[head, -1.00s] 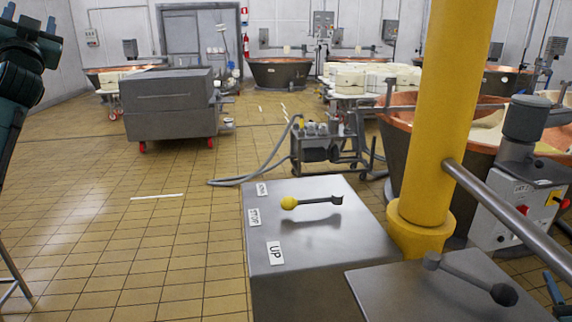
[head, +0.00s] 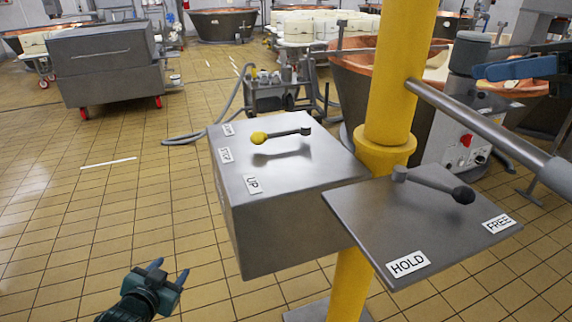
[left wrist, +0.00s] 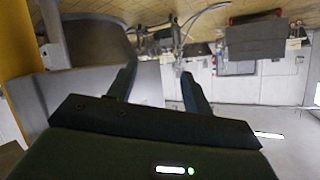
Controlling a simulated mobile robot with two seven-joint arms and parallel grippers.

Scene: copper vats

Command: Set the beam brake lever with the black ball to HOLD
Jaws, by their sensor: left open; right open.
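The beam brake lever (head: 433,183) is a dark arm with a black ball (head: 463,194) at its end, on a grey metal plate (head: 365,216). It points right, towards the FREE label (head: 498,223) side. The HOLD label (head: 408,264) is at the plate's front left corner. My left gripper (head: 169,270) is open and empty, low over the floor, left of the consoles and apart from the lever. Its spread fingers also show in the left wrist view (left wrist: 156,77). My right gripper (head: 494,59) is open at the upper right, above and beyond the black ball, not touching it.
A grey console (head: 235,210) left of the plate carries a yellow-ball lever (head: 282,134) and UP and STOP labels. A yellow post (head: 394,80) stands behind the plate, with a grey bar (head: 480,126) running right above it.

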